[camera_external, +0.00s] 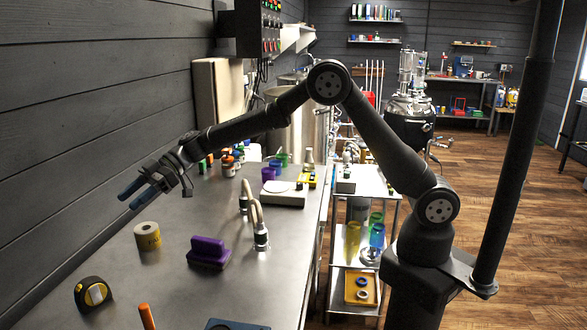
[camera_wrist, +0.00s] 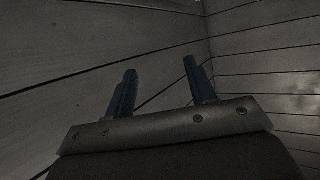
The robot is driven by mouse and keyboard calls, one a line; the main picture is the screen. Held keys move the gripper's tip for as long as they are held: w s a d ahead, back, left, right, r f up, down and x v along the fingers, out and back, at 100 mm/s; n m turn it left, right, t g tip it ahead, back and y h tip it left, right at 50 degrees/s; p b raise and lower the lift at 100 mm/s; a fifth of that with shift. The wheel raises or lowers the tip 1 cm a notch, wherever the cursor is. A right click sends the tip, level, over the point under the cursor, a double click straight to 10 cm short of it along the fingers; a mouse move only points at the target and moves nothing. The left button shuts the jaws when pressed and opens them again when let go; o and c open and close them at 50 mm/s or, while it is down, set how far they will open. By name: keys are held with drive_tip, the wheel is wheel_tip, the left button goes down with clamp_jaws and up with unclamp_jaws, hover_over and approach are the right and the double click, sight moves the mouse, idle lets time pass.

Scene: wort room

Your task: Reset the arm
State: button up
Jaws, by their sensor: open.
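My gripper (camera_external: 138,195) is open and empty at the left in the external view, raised above the steel bench. Its two blue fingers point left, towards the dark plank wall. In the wrist view my gripper (camera_wrist: 160,85) shows both fingers apart with nothing between them, facing bare planks and a wall corner. My arm reaches from its base at the right, over an elbow high in the middle, down to the gripper.
The steel bench (camera_external: 165,290) holds a tape roll (camera_external: 148,237), a purple block-like object (camera_external: 208,252), a tape measure (camera_external: 93,294), a curved metal pipe piece (camera_external: 259,228), a white scale (camera_external: 284,193) and several small bottles. A metal cart (camera_external: 356,262) stands right of the bench. Wooden floor is clear at far right.

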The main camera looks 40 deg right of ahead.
drive_tip(key=w+d+f+m+t, duration=0.1)
drive_tip(key=d+m+t, duration=0.6)
drive_tip(key=d, duration=2.6)
drive_tip(key=shift+w+d+f+t+h, duration=0.2)
drive_tip(key=shift+f+t+h, duration=0.1)
drive_tip(key=shift+t, duration=0.3)
